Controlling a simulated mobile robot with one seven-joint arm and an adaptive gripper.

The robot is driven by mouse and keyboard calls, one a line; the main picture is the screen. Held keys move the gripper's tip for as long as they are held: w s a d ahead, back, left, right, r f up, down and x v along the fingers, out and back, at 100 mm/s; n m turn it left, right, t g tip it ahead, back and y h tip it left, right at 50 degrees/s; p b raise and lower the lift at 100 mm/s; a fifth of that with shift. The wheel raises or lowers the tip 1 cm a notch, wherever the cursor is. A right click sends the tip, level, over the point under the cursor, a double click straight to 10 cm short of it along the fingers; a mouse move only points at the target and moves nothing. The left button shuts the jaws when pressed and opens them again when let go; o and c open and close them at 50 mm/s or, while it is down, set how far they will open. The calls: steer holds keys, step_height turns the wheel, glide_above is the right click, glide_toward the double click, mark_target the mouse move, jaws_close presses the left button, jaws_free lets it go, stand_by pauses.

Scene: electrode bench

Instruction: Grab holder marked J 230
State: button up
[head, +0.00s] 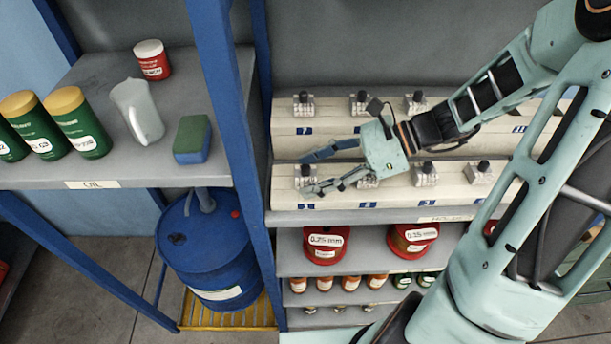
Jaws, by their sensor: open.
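Metal holders with black knobs stand in two rows on a pale stepped rack (330,145). The back row shows a left holder (304,104), a middle holder (360,103) and a right holder (416,103). The front row shows a left holder (303,178), a holder (426,173) right of my gripper and another (481,174) farther right. Small blue labels sit below them; I cannot read J 230 on any. My gripper (306,175) is open, pointing left, its fingers around or above the front-left holder; contact is unclear. My gripper and arm hide parts of the rack.
A blue post (226,110) stands left of the rack. Red spools (325,245) sit below.

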steer(key=shift+a+f, duration=0.1)
steer(key=shift+c, duration=0.2)
jaws_close()
steer(key=shift+r, duration=0.2)
